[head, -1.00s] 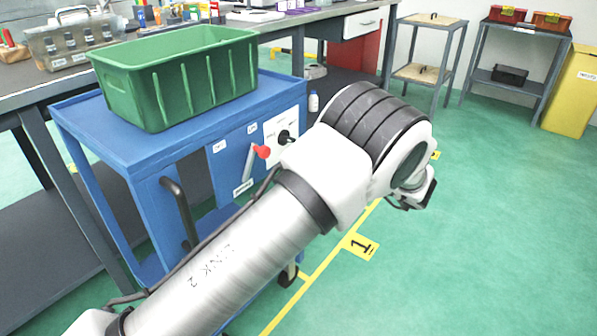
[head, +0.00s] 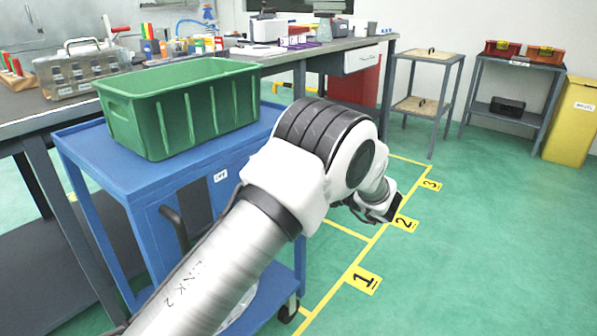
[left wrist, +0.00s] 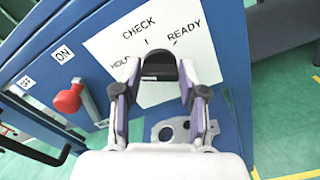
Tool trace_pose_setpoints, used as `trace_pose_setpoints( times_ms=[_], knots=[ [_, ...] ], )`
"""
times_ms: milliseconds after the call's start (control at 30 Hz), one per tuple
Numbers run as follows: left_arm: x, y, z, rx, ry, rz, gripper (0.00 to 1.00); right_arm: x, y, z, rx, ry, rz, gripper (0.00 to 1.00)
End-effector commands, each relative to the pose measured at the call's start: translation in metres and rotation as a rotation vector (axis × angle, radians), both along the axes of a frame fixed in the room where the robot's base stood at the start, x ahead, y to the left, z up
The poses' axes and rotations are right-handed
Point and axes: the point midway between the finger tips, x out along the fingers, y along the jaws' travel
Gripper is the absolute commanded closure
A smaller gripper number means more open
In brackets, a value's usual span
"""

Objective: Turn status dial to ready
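The status dial's white plate (left wrist: 120,45) is on the blue cart's panel in the left wrist view. It is marked HOLD, CHECK and READY. The dark dial knob (left wrist: 159,65) is below CHECK; I cannot make out its pointer. My left gripper (left wrist: 160,75) is open, with its fingertips on either side of the knob. I cannot tell whether they touch it. In the head view my left arm hides the dial and the gripper. My right gripper is in neither view.
A red-knobbed lever (left wrist: 68,101) and an ON label (left wrist: 63,53) are left of the plate. A green bin (head: 185,110) stands on the blue cart (head: 92,155). A workbench (head: 330,45) is behind. Green floor (head: 470,240) with numbered yellow bays is clear at right.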

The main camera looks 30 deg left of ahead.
Motion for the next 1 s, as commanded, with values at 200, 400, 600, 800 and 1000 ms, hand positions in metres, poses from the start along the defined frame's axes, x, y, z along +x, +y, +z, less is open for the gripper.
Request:
trace_pose_setpoints(
  times_ms=[200, 400, 600, 800, 1000],
  knots=[
    [0.000, 0.000, 0.000, 0.000, 0.006, 0.000, 0.93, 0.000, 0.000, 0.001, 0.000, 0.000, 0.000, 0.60],
    [0.000, 0.000, 0.001, 0.004, 0.050, 0.000, 0.93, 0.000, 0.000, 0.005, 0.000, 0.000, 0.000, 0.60],
    [0.001, 0.000, 0.002, 0.012, 0.156, 0.000, 0.93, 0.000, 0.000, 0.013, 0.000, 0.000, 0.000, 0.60],
    [0.001, 0.000, 0.002, 0.024, 0.319, 0.001, 0.93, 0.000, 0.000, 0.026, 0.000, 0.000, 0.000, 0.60],
    [0.001, 0.000, 0.002, 0.039, 0.509, 0.001, 0.93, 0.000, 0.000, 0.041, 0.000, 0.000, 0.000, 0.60]
  ],
)
